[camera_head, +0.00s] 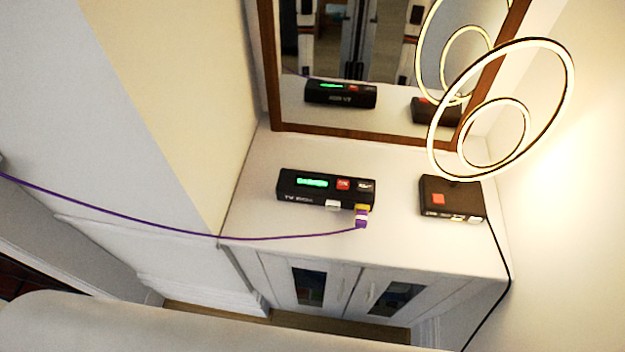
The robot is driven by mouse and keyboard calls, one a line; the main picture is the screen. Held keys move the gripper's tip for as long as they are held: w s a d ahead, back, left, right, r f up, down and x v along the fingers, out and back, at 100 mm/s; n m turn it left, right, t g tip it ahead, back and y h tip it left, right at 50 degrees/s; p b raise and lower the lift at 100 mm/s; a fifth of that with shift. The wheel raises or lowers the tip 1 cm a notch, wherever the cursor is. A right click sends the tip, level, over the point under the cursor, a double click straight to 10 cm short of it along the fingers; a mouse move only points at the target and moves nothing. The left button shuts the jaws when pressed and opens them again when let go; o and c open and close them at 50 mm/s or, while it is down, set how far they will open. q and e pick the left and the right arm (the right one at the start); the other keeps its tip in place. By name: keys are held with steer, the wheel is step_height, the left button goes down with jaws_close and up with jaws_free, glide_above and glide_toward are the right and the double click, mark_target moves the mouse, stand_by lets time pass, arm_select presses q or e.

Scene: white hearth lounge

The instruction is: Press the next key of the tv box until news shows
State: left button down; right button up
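The tv box (300,199) is a black box on top of the white cabinet, with "TV BOX" lettered on its front. A green lit display (312,182) shows a short word that is too blurred to read for certain. A red key (343,184) sits right of the display, and a dark key with pale lettering (366,185) lies at the right end; its label is not clearly legible. Neither of my grippers is in view, and nothing touches the keys.
A purple cable (150,219) runs from the left edge to a plug (361,220) at the box's front. A second dark box with a red key (438,198) stands right. A lit ring lamp (500,110) and a framed mirror (350,135) are behind. The cabinet top (400,240) is clear in front.

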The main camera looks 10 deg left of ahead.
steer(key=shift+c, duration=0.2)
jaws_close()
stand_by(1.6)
